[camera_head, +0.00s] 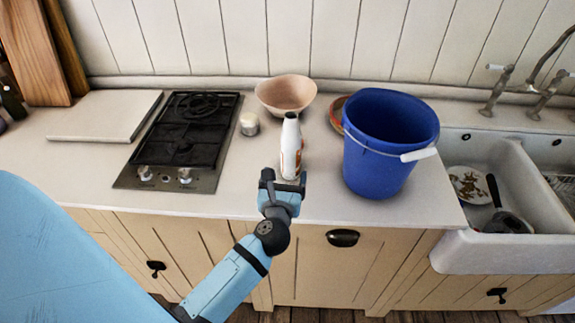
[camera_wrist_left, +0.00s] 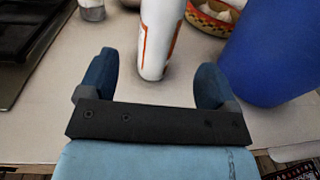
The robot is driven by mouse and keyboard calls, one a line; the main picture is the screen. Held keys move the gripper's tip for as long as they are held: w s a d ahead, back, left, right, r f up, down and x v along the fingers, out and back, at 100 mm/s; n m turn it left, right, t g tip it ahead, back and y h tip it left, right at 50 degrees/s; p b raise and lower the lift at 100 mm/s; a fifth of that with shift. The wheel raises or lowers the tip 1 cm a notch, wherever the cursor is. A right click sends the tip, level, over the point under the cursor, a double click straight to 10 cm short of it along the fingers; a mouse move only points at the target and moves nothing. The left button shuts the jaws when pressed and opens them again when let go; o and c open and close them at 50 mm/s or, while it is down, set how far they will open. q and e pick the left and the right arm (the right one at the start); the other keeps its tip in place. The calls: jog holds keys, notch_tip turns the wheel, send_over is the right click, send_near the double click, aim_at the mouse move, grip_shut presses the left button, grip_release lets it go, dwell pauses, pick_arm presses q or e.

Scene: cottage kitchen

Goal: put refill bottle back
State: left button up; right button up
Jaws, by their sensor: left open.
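A white refill bottle (camera_head: 290,146) with orange markings and a dark cap stands upright on the counter, left of the blue bucket. My left gripper (camera_head: 283,184) is at the counter's front edge, close in front of the bottle. In the left wrist view, the bottle's lower part (camera_wrist_left: 158,40) stands beyond and between the two open fingers (camera_wrist_left: 152,86), with bare counter showing on both sides of it. Its top is cut off in that view. My right gripper is in neither view.
The blue bucket (camera_head: 385,145) with a white handle stands close right of the bottle. A pinkish bowl (camera_head: 286,94), a small jar (camera_head: 249,124) and a patterned bowl (camera_wrist_left: 212,16) stand nearby. The gas hob (camera_head: 180,140) is left; the sink (camera_head: 500,190) holding dishes is right.

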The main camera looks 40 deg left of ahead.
pick_arm(q)
jog(key=shift+s+d, duration=0.35)
jog(key=shift+s, duration=0.3)
jog(key=s+d+f+m+t+h, duration=0.1)
jog(key=s+d+f+m+h, duration=0.3)
jog(key=m, duration=0.9)
jog(key=s+d+f+m+t+h, duration=0.1)
jog(key=d+m+h, duration=0.45)
jog(key=m, duration=0.65)
jog(key=s+d+f+m+g, duration=0.1)
jog(key=s+f+m+g, duration=0.2)
jog(key=m, duration=0.6)
jog(key=s+f+m+g+h, duration=0.1)
jog(key=s+f+m+g, duration=0.3)
jog(key=s+f+m, duration=0.4)
notch_tip(320, 180, down, 3)
jog(key=shift+d+r+m, duration=0.2)
jog(key=shift+d+m, duration=0.2)
jog(key=shift+m, duration=0.8)
jog(key=shift+r+h, duration=0.1)
jog(key=shift+h, duration=0.25)
notch_tip(320, 180, up, 6)
jog(key=p, duration=0.6)
jog(key=shift+a, duration=0.2)
